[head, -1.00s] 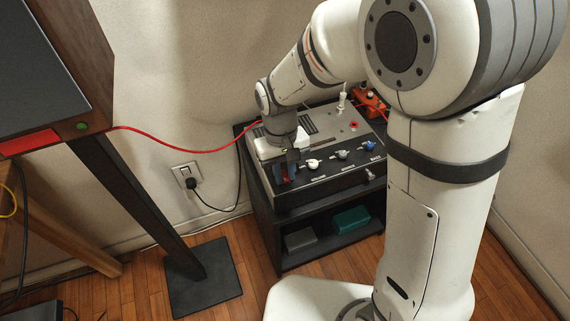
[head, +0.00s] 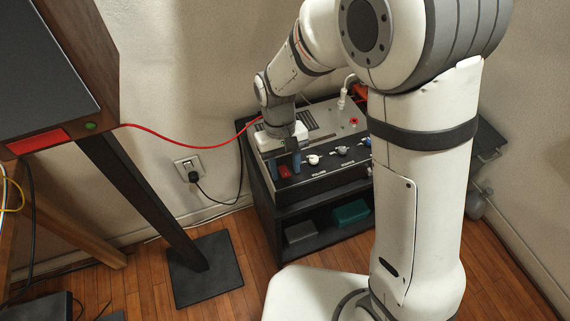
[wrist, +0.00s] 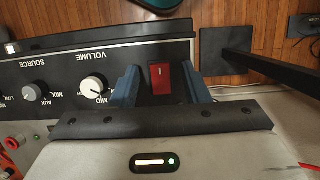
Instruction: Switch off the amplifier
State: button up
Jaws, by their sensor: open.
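The amplifier (head: 325,176) stands on a black stand, its dark front panel carrying knobs. Its red rocker switch (head: 285,172) sits at the left end of the panel. In the wrist view the switch (wrist: 161,80) shows as a red block with a small pale mark; I cannot tell if it is on or off. My gripper (head: 284,167) is open, with one blue finger on each side of the switch. In the wrist view my gripper (wrist: 160,70) also straddles it, with gaps on both sides. Nothing is held.
A white VOLUME knob (wrist: 94,86) is close beside one finger. A red cable (head: 190,138) runs from the speaker (head: 60,60) to the amplifier. A wall outlet (head: 188,168) with a black plug is at left. The stand's lower shelf (head: 320,245) holds a grey and a green box.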

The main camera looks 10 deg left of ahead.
aim_at(283, 167)
jog(key=p+v, duration=0.1)
jog(key=v, duration=0.7)
jog(key=shift+p, duration=0.35)
jog(key=shift+f, duration=0.1)
jog(key=s+d+r+m+t+p, duration=0.1)
jog(key=s+d+r+m+p, duration=0.1)
jog(key=d+r, duration=0.5)
jog(key=s+d+r+m+t+y+p, duration=0.1)
jog(key=s+d+r+m+t+p, duration=0.1)
jog(key=s+d+r+p, duration=0.2)
jog(key=s+d+r+m+t+p, duration=0.2)
jog(key=d+r+p, duration=0.6)
jog(key=d+r, duration=0.4)
jog(key=shift+s+d+y, duration=0.3)
jog(key=shift+s+d, duration=0.25)
jog(key=shift+d, duration=0.05)
jog(key=shift+c, duration=0.6)
